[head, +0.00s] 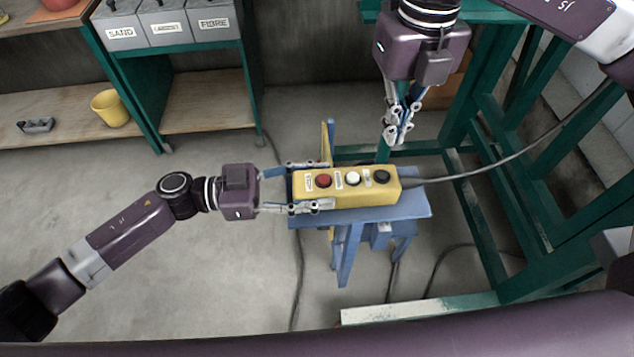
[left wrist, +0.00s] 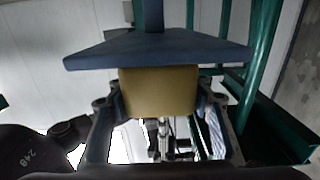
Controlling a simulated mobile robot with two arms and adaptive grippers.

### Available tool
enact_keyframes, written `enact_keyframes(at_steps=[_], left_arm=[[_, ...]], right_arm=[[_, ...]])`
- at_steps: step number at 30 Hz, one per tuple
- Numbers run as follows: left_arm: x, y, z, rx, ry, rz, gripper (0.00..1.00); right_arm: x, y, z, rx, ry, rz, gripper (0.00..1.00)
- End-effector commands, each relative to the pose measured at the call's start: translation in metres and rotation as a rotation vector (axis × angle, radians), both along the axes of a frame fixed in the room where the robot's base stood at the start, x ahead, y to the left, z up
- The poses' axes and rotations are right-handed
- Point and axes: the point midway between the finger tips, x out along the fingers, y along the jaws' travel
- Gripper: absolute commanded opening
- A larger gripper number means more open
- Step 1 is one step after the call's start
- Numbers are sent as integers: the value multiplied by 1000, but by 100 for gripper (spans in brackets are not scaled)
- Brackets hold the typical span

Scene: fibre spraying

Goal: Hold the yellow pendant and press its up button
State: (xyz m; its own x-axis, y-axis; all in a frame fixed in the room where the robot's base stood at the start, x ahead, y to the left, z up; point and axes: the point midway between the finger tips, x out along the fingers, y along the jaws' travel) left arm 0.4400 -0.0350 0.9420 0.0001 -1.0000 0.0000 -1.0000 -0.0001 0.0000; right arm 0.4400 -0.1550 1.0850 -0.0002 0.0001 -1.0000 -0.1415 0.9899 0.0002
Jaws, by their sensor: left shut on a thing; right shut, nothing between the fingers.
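The yellow pendant (head: 346,187) lies level over the blue stool (head: 408,212), with its buttons facing up. It has a red button (head: 323,181) at the left, a white button (head: 353,177) in the middle and a black button (head: 382,176) at the right. The labels beside them are too small to read. My left gripper (head: 312,186) is shut on the pendant's left end, one finger on each side; the end also shows in the left wrist view (left wrist: 158,92). My right gripper (head: 398,140) is shut and empty, pointing down beyond the pendant's right part, apart from it.
The pendant's cable (head: 500,160) runs right and up past the green frame (head: 483,215). Green shelving (head: 130,85) with labelled grey bins (head: 165,22) and a yellow cup (head: 110,108) stands back left. Floor at the left is clear.

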Motion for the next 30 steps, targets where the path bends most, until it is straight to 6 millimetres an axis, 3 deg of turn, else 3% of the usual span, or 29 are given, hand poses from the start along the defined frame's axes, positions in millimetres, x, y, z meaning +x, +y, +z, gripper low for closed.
enact_keyframes(at_steps=[13,23,30], left_arm=[[0,0,-1,1,1,1,10],[0,0,-1,1,1,1,10],[0,0,-1,2,1,1,10]], right_arm=[[-2,4,-4,46,7,16,0],[-10,24,-16,370,-27,105,0],[-9,21,-12,563,-137,142,0]])
